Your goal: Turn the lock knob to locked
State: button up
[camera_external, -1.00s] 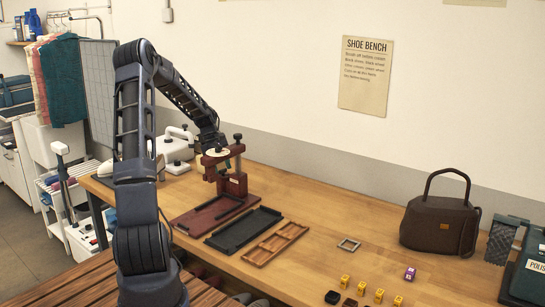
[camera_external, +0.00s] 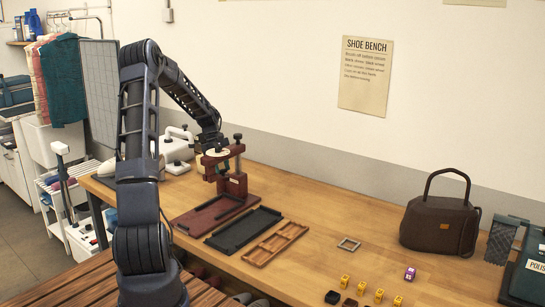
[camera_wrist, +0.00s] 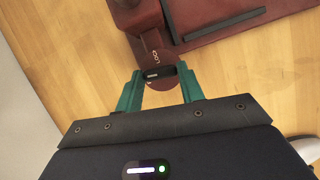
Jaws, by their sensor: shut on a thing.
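The lock knob (camera_wrist: 157,73) is a short black bar on a round dark-red plate (camera_wrist: 160,58) with pale markings, in the wrist view. My gripper (camera_wrist: 160,70) has its green fingers on both ends of the bar and is shut on it. The knob belongs to a dark-red stand (camera_external: 236,184) on the bench. In the external view my gripper (camera_external: 212,146) is at the top of this stand, where the knob is hard to make out. The markings are too small to read the knob's setting with certainty.
A black tray (camera_external: 243,231) and a brown divided tray (camera_external: 275,244) lie in front of the stand. A white appliance (camera_external: 176,150) is behind my arm. A brown handbag (camera_external: 437,226) stands at the right, with several small blocks nearer the front edge.

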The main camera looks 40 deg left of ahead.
jog(key=m, duration=0.2)
jog(key=m+g, duration=0.1)
jog(key=shift+w+m, duration=0.2)
jog(key=shift+m, duration=0.2)
jog(key=m+g, duration=0.1)
jog(key=m, duration=0.1)
jog(key=m+y, duration=0.1)
jog(key=m, duration=0.1)
jog(key=shift+w+d+g+y, duration=0.15)
jog(key=shift+g+y, duration=0.15)
jog(key=shift+g, duration=0.1)
jog(key=m+y, duration=0.1)
jog(key=m, duration=0.3)
jog(key=shift+d+m+g, duration=0.15)
jog(key=shift+m+g, duration=0.15)
jog(key=shift+g, duration=0.1)
jog(key=shift+m+y, duration=0.7)
jog(key=shift+m, duration=0.7)
jog(key=o, duration=1)
jog(key=shift+w+r, duration=0.1)
